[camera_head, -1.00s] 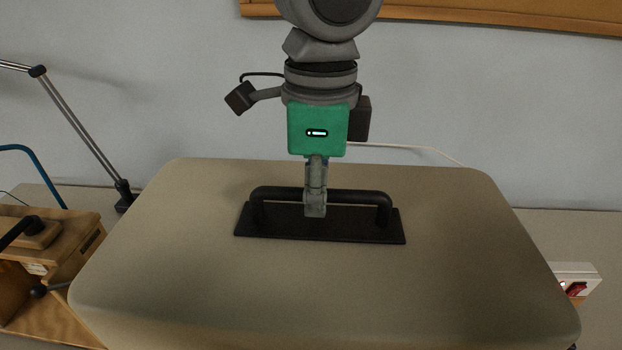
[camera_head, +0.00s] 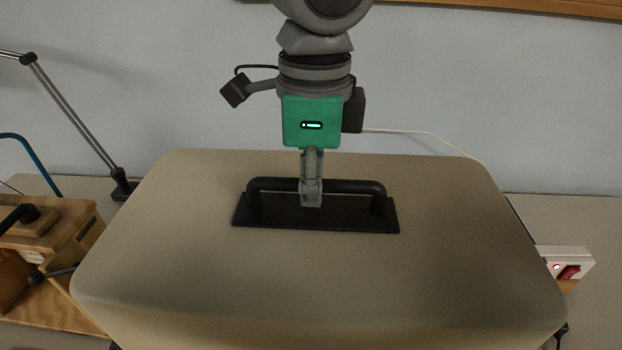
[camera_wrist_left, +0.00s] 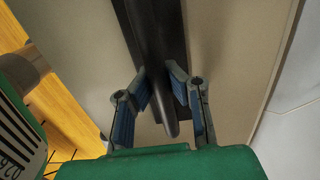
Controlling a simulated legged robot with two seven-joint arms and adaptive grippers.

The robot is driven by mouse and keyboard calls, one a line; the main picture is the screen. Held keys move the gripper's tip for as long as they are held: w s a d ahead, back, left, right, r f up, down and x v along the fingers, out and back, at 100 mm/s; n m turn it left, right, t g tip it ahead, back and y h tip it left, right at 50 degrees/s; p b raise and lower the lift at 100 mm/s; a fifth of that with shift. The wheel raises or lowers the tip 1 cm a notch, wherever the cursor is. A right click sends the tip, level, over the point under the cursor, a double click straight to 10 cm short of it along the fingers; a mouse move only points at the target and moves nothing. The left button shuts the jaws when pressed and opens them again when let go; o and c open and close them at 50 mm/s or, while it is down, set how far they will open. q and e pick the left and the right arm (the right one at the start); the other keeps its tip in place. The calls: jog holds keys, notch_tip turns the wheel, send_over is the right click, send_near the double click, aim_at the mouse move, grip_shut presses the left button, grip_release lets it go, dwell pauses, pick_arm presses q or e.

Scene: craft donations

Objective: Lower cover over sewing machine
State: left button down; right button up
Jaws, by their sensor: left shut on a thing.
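A large beige cover (camera_head: 330,280) with rounded corners fills the middle of the head view, and it also shows in the wrist view (camera_wrist_left: 235,50). On its top is a black plate with a black bar handle (camera_head: 350,187). My left gripper (camera_head: 311,198) comes down from above and is shut on the handle near its middle. In the wrist view the left gripper's (camera_wrist_left: 158,74) fingers sit on both sides of the handle (camera_wrist_left: 155,35). The sewing machine is not visible; the cover hides what is under it. My right gripper is not in view.
A wooden box-like item (camera_head: 70,235) stands left of the cover. A lamp arm (camera_head: 75,115) rises behind it. A white power strip with a red switch (camera_head: 568,268) lies close to the cover's right edge. Bare table (camera_head: 570,212) shows at the right, with a grey wall behind.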

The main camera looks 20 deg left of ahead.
pick_arm(q)
jog(key=shift+f, duration=0.1)
jog(key=c, duration=1.6)
grip_release()
jog(key=shift+a, duration=0.1)
jog(key=shift+a, duration=0.1)
notch_tip(320, 180, up, 12)
jog(key=shift+f, duration=0.1)
